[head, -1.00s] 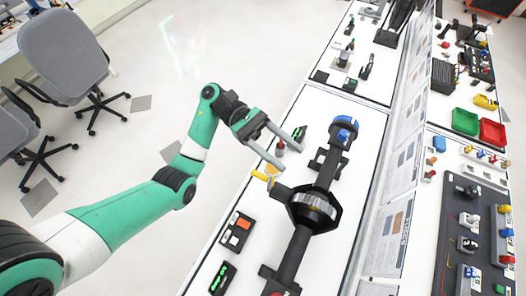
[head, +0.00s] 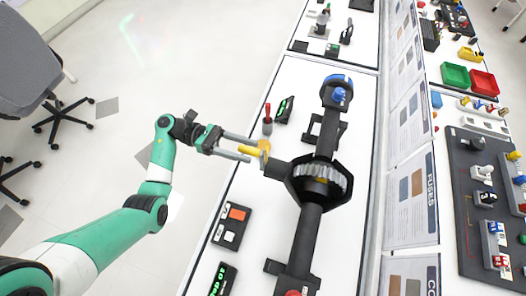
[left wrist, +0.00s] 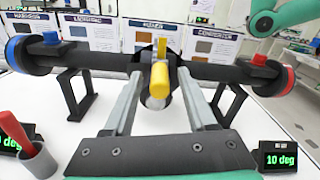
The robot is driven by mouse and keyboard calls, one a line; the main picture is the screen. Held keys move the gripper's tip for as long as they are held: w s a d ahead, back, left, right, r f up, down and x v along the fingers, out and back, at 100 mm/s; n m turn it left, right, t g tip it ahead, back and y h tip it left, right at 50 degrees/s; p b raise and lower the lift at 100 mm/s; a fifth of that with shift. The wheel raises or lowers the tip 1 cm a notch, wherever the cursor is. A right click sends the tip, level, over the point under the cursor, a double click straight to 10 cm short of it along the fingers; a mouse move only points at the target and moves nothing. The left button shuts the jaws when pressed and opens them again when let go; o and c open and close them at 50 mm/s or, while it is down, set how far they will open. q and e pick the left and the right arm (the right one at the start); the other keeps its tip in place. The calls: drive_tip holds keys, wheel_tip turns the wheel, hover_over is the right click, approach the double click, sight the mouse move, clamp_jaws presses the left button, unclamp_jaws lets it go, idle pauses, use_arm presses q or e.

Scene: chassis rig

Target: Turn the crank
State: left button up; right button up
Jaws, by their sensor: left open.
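The yellow crank (head: 262,146) sticks out from the left side of the black gear housing (head: 318,183) on the long axle. In the left wrist view its yellow handle (left wrist: 162,82) points toward me, in the middle between the two grey fingers. My left gripper (head: 252,148) is open, with its fingers reaching on either side of the handle. Gaps show on both sides of the handle in the left wrist view, so it is not clamped. My right gripper is in neither view.
A red-handled tool (head: 267,122) stands in a cup beside the crank. A green-digit display (left wrist: 278,160) reads 10 deg. A button box (head: 231,226) sits nearer on the white bench. The axle has a blue end (head: 338,82) and stands on black supports.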

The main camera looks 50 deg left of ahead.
sight(261, 154)
use_arm(q)
drive_tip(key=x, duration=0.5)
drive_tip(key=shift+w+d, duration=0.1)
clamp_jaws()
idle(1.2)
